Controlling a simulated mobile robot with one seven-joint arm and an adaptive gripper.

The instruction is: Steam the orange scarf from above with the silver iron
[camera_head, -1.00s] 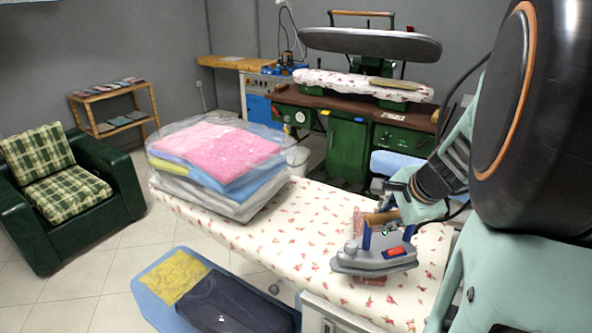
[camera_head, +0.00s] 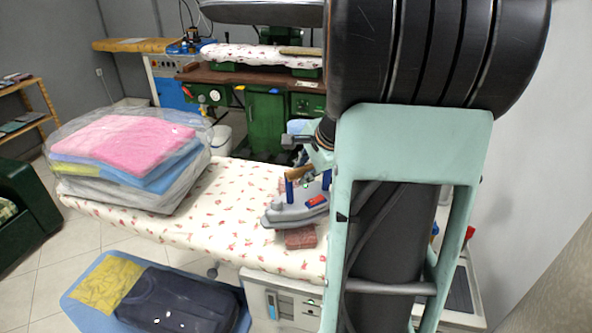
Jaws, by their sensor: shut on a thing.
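The silver iron (camera_head: 287,215) has a brown handle, blue posts and a red patch. It is over the right part of the flowered ironing board (camera_head: 230,195). My gripper (camera_head: 306,168) is at the iron's handle, shut on it; my arm partly hides the fingers. A reddish patterned folded cloth (camera_head: 301,239) shows under and in front of the iron. I cannot tell if it is the orange scarf, or whether the iron touches it. No clearly orange scarf shows elsewhere.
A bagged stack of folded laundry (camera_head: 135,150) sits on the board's left end. A blue tub (camera_head: 85,284) with dark and yellow cloth is on the floor in front. A green pressing machine (camera_head: 265,115) stands behind. The board's middle is clear.

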